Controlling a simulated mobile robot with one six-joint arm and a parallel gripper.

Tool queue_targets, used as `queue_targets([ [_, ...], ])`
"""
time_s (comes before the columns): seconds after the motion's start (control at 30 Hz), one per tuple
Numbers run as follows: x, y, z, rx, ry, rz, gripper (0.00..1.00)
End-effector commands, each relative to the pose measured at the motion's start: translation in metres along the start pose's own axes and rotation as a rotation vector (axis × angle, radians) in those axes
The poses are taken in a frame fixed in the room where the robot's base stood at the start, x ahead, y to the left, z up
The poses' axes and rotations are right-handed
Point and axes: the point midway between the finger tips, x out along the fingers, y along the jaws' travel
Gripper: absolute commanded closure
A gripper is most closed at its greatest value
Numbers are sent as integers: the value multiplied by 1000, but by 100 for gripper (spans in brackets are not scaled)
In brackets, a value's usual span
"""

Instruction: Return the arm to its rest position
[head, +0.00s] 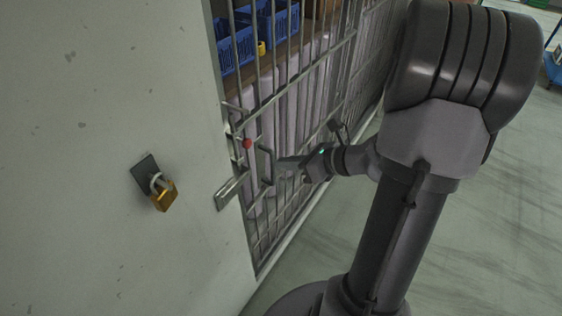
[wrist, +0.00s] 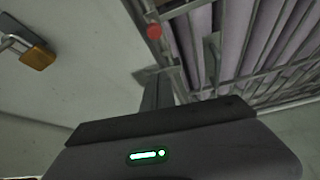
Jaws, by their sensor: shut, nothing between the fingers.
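My dark grey arm reaches in from the right of the head view, in front of a barred metal gate (head: 318,95). My gripper (head: 282,162) points left at the gate, close to an upright bar handle (head: 265,166). I cannot tell whether it touches the handle. In the wrist view my gripper (wrist: 157,90) shows as narrow grey fingers held together with nothing between them, behind the dark housing with a green light.
A red knob (head: 247,143) and a metal latch plate (head: 230,190) sit at the gate's left edge. A brass padlock (head: 165,195) hangs on the pale wall (head: 90,130). Blue crates (head: 238,48) stand behind the bars. Open floor (head: 500,230) lies right.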

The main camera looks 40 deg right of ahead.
Motion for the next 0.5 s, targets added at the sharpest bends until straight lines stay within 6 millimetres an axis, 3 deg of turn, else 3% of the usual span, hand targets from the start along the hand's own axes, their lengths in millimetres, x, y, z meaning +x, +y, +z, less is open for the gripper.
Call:
queue_targets([
  [0.27, 0, 0, 0, 0, 1, 0, 100],
  [0.33, 5, 8, 0, -43, 14, 20, 100],
  [0.37, 10, 18, 1, -94, 29, 43, 100],
  [0.43, 25, 62, -1, -322, 94, 143, 100],
  [0.47, 32, 89, -5, -470, 133, 203, 100],
  [0.5, 38, 129, -16, -708, 189, 294, 100],
])
